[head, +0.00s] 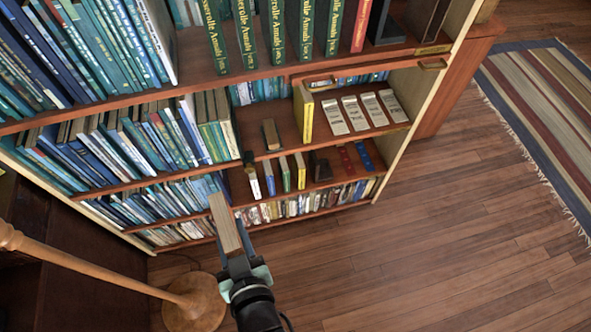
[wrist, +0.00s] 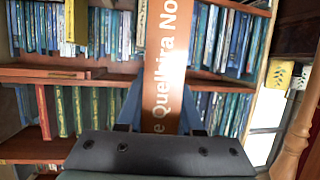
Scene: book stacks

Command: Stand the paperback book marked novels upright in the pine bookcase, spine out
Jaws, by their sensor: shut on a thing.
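My gripper (head: 235,250) is shut on a book (head: 224,222) in front of the lower shelves, at the bottom middle of the head view. The book points away from the gripper, and its pale page edges face the head camera. The bookcase (head: 393,168) has reddish shelves and pale side panels. Its middle shelf has open room around a small brown block-like thing (head: 270,134).
Blue and green books (head: 150,140) fill the shelves' left side. A yellow-spined book (head: 304,112) and several white-labelled items (head: 355,112) stand at middle right. A wooden lamp pole (head: 100,265) and round base (head: 195,300) stand at lower left. The floor (head: 440,240) is clear to the right.

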